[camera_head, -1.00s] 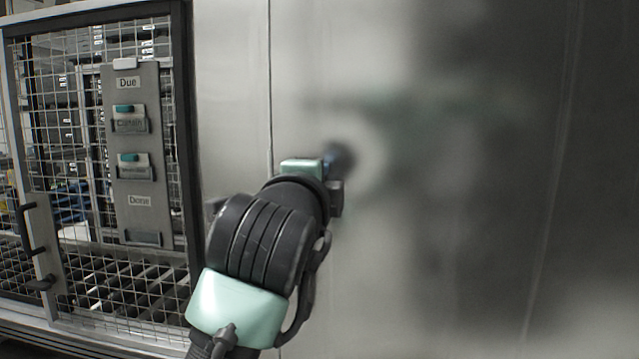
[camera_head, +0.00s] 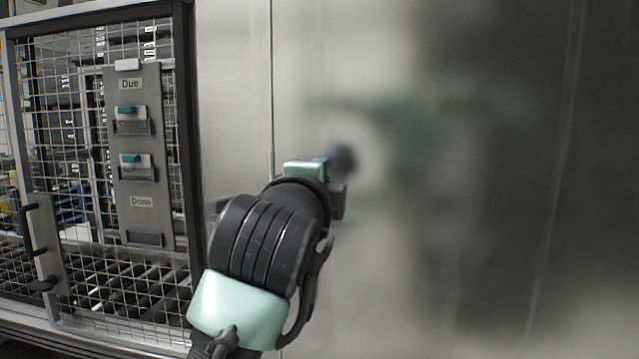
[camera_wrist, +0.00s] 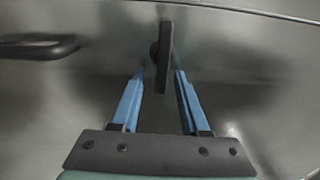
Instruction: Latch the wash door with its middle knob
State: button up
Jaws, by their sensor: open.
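The wash door is a smooth brushed-metal panel (camera_head: 460,200) that fills the right of the head view. In the wrist view a dark, narrow upright knob (camera_wrist: 166,50) stands on the metal face. My gripper (camera_wrist: 161,75) is open, its two blue fingers on either side of the knob's lower end. I cannot tell whether either finger touches it. In the head view my gripper (camera_head: 328,163) is mostly hidden behind my wrist, with a bit of blue finger showing close to the metal. The knob is hidden there.
A dark bar handle (camera_wrist: 40,46) sits left of the knob in the wrist view. A seam (camera_wrist: 245,10) crosses the metal above. To the left stands a wire-mesh door (camera_head: 85,150) with a "Due"/"Done" card board (camera_head: 140,215) and a dark handle (camera_head: 30,230).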

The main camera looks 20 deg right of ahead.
jog(key=b+v, duration=0.4)
jog(key=v, duration=0.9)
jog(key=s+a+r+n+t+y, duration=0.2)
jog(key=s+a+n+t+y, duration=0.2)
jog(key=n, duration=0.8)
jog(key=s+a+r+n+t+y, duration=0.3)
jog(key=s+a+n+t+y, duration=0.2)
jog(key=n, duration=0.8)
jog(key=a+t+y, duration=0.1)
jog(key=a+t, duration=0.2)
jog(key=a, duration=0.2)
jog(key=shift+r, duration=0.25)
